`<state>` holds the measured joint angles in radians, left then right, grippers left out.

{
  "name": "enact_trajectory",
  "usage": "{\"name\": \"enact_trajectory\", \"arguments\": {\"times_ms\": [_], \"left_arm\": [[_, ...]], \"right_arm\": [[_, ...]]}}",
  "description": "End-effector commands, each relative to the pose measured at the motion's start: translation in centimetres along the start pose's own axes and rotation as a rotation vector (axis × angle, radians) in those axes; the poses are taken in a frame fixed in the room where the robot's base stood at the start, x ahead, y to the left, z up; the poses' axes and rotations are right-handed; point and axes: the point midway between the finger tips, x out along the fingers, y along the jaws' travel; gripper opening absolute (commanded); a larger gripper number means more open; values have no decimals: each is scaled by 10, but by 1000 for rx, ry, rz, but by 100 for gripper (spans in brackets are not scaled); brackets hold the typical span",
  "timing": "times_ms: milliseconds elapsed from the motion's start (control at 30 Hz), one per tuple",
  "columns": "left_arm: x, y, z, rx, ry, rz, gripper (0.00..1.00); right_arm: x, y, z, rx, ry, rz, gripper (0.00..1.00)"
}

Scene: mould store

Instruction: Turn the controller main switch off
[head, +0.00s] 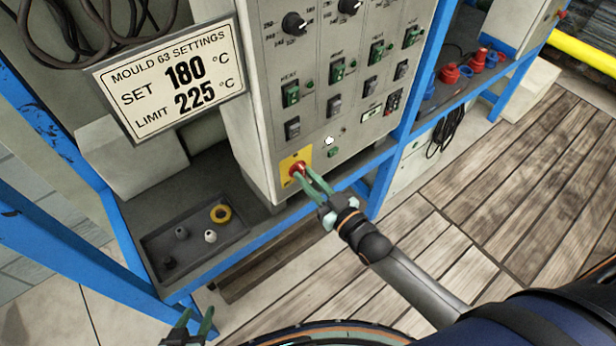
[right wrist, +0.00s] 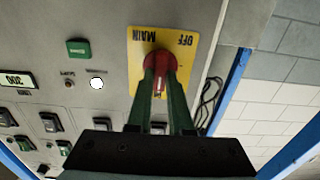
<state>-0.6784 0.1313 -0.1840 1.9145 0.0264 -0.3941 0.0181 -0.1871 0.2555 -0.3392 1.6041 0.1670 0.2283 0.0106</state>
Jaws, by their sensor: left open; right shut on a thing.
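The controller main switch is a red rotary knob (head: 298,168) on a yellow plate (head: 288,160) at the lower left of the grey controller panel (head: 275,120). In the right wrist view the red knob (right wrist: 159,62) shows against the yellow plate (right wrist: 136,85), whose words MAIN and OFF appear upside down. My right gripper (head: 301,174) is shut on the red knob, with its green fingers on both sides of it. My left gripper (head: 192,322) is open and empty at the bottom left, away from the panel.
A white round lamp (head: 328,140) and a green button (head: 333,153) sit right of the switch. A settings sign (head: 170,80) hangs at upper left.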

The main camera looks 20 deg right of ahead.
Motion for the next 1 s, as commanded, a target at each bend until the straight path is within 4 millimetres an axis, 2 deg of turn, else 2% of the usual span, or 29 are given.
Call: {"name": "enact_trajectory", "arguments": {"times_ms": [267,467,1000], "left_arm": [[-1,0,-2,0,0,0,50],[-4,0,-5,0,0,0,50],[-13,1,-14,0,0,0,50]], "right_arm": [[0,0,0,-30,0,0,0],[0,-1,-1,-124,-1,1,0],[0,-3,1,-612,-1,0,0]]}}
